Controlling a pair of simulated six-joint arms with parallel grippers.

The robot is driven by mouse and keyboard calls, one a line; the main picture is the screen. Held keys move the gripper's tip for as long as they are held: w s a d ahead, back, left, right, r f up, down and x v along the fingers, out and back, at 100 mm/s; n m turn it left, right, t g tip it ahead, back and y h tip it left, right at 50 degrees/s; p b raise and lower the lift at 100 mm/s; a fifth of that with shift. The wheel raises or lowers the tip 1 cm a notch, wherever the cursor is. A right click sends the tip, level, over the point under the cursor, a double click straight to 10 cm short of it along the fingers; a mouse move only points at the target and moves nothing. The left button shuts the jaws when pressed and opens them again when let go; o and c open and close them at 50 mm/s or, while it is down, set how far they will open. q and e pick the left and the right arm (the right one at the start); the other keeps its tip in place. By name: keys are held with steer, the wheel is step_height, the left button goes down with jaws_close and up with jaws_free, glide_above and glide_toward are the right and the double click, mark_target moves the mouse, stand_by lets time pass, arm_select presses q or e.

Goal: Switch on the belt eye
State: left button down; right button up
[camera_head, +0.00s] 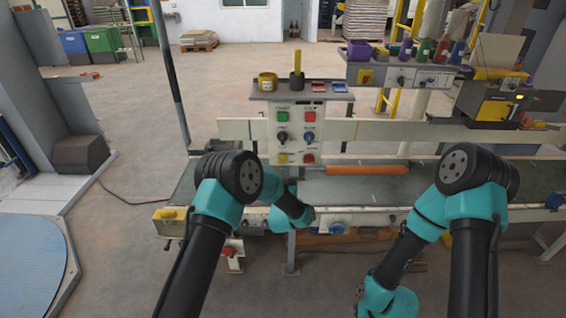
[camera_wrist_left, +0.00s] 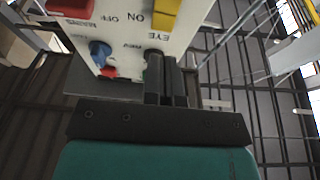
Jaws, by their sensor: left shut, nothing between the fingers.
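The control panel (camera_head: 296,146) is a white upright box with a green and a red button on top, two knobs in the middle, and a yellow and a red piece below. In the left wrist view the panel (camera_wrist_left: 125,32) shows upside down. The word EYE stands there between the yellow piece (camera_wrist_left: 166,14) and a dark knob (camera_wrist_left: 152,56); ON and OFF are printed beside it. My left gripper (camera_wrist_left: 167,66) is shut and empty, its fingertips by the dark knob and partly covering it; I cannot tell whether they touch. My right gripper is out of view.
A conveyor belt (camera_head: 345,187) with an orange roller (camera_head: 368,170) runs behind my arms. A second control box (camera_head: 405,76) stands at back right.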

mark_target(283, 156)
arm_select(q)
steer(key=shift+x, duration=3.1)
steer(key=shift+a, duration=0.1)
